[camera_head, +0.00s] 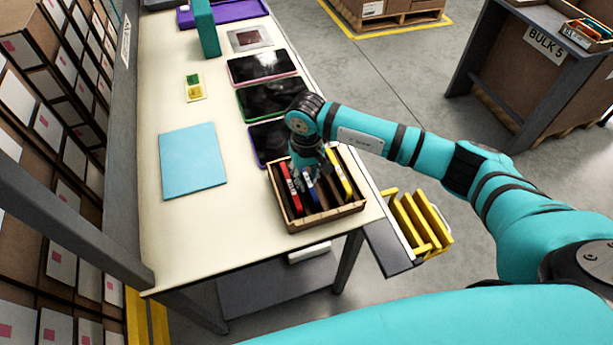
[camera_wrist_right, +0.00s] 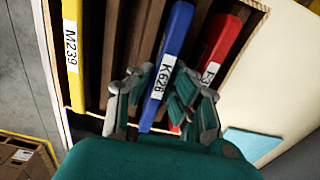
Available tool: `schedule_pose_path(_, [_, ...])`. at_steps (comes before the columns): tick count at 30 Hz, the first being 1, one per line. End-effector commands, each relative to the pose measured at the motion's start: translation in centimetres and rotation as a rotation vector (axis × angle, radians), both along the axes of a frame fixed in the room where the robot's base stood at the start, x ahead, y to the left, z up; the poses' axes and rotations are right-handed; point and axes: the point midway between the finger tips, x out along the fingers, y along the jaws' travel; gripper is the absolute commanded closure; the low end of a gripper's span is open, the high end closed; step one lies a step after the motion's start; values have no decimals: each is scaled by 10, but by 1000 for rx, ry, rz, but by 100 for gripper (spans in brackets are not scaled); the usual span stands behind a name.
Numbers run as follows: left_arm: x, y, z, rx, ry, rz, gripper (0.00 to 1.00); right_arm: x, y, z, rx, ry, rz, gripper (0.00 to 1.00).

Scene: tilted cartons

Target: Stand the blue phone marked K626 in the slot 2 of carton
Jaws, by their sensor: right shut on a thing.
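The carton (camera_head: 327,221) is a brown divided box near the table's near right corner. The blue phone marked K626 (camera_wrist_right: 176,38) is upright between my right gripper's fingers (camera_wrist_right: 158,98), with its label facing the wrist camera. In the head view my right gripper (camera_head: 309,171) points down into the carton, shut on the blue phone, which is mostly hidden there. A red phone (camera_head: 291,188) stands in the carton on one side of it. A yellow phone marked M239 (camera_wrist_right: 72,45) stands on the other side, beyond brown dividers. How deep the blue phone sits is unclear. My left gripper is out of view.
A light blue sheet (camera_head: 192,160) lies left of the carton. Several dark tablets, one pink-rimmed (camera_head: 262,66), lie beyond it. A green-yellow item (camera_head: 194,88) and a teal block (camera_head: 206,28) are farther back. Shelves of boxes (camera_head: 60,130) line the left.

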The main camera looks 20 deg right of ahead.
Motion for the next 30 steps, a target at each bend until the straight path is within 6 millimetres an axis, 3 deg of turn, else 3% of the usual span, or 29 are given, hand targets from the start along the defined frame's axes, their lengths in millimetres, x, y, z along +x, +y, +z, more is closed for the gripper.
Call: schedule_pose_path(30, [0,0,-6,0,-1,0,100,0,0,-3,0,-2,0,100])
